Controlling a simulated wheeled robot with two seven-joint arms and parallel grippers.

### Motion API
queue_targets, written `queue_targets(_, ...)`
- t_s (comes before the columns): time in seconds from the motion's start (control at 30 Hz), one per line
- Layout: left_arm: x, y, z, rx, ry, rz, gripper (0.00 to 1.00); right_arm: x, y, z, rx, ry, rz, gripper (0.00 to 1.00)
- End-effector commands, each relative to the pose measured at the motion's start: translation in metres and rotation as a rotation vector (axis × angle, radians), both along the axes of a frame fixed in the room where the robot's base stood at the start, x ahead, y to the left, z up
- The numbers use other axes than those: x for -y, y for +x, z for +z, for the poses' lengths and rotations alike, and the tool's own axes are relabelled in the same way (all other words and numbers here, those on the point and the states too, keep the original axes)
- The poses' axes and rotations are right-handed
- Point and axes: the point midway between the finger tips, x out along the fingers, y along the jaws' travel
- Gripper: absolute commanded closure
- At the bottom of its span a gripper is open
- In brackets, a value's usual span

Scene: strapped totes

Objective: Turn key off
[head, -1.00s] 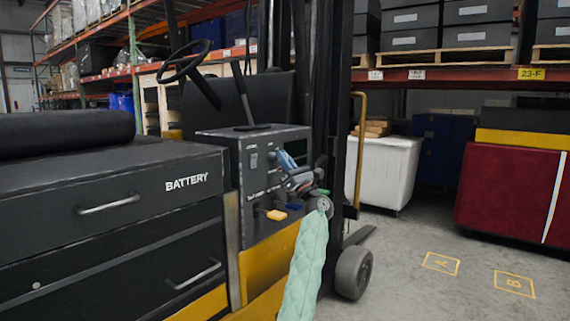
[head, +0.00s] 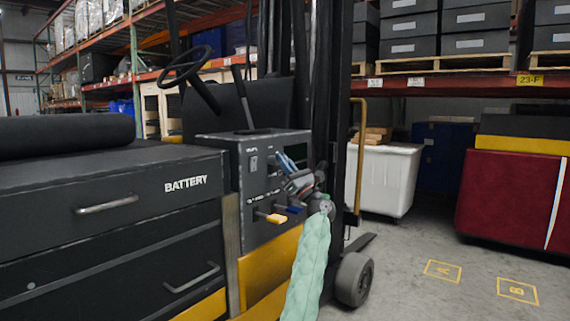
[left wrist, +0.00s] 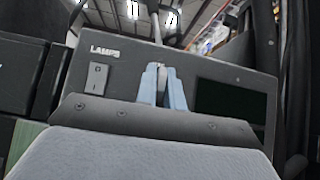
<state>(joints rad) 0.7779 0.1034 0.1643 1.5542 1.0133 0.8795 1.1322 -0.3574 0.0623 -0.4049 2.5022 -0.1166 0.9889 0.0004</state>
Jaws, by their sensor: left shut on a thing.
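My left gripper (head: 286,162) comes up from below, its arm in a pale green quilted sleeve, to the dark control panel (head: 254,209) of a forklift. In the left wrist view its two light blue fingers (left wrist: 162,88) are close together against the panel face. They are shut on a small pale piece between them, which appears to be the key (left wrist: 161,86). The fingers cover most of the key, so I cannot tell its turned position. My right gripper is not in view.
A lamps switch (left wrist: 97,78) is left of the fingers and a dark screen (left wrist: 230,106) right. A yellow lever (head: 272,217) and a blue lever (head: 293,209) stick out below. A steering wheel (head: 185,66) stands behind. Open floor (head: 430,245) lies at the right.

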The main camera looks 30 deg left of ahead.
Motion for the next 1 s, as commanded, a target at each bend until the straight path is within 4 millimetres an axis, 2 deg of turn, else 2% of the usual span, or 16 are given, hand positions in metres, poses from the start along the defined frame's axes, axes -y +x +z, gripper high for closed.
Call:
queue_targets(0.3,-0.002,0.000,-0.004,-0.002,-0.004,0.003,1.00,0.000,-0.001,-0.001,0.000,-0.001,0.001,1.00)
queue_targets(0.33,-0.002,0.000,-0.004,-0.002,-0.004,0.003,0.85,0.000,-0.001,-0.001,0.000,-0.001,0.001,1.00)
queue_targets(0.4,-0.002,0.000,-0.004,-0.002,-0.004,0.002,0.71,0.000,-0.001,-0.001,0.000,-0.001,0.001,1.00)
queue_targets(0.77,0.001,0.000,-0.003,-0.001,-0.002,0.001,0.71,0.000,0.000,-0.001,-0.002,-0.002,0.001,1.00)
queue_targets(1.0,0.015,-0.001,-0.018,-0.002,-0.003,0.000,0.71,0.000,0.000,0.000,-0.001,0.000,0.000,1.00)
